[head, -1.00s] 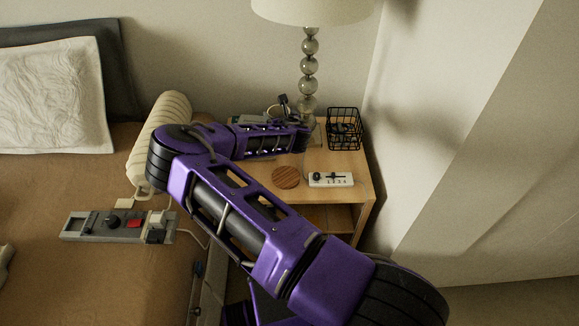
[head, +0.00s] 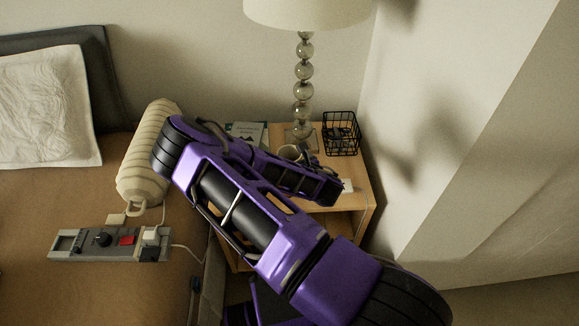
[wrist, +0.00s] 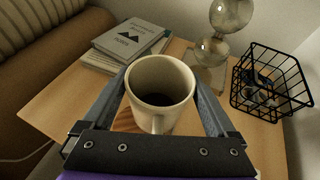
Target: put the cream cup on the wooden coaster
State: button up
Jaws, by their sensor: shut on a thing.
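The cream cup (wrist: 160,82) is upright between the two fingers of my gripper (wrist: 161,76) in the wrist view, its handle toward the camera. My gripper is shut on it. In the head view the cup (head: 289,153) shows partly behind my arm. The wooden coaster (wrist: 126,122) shows only as a brown, grained edge below and left of the cup in the wrist view. Cup and gripper hide the rest of it, and my arm hides it in the head view. I cannot tell whether the cup touches it.
Books (wrist: 125,45) lie at the back left of the nightstand (wrist: 62,105). A glass lamp (head: 303,90) and a black wire basket (wrist: 270,88) stand at the back and right. A white switch box (head: 348,186) is mostly behind my arm. The bed is on the left.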

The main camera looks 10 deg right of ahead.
jog(key=shift+f+b, duration=0.3)
jog(key=shift+f, duration=1.4)
jog(key=shift+f, duration=0.15)
jog(key=o, duration=1.3)
jog(key=shift+r, duration=0.25)
jog(key=p+v, duration=0.1)
jog(key=v, duration=1.1)
jog(key=shift+f, duration=0.1)
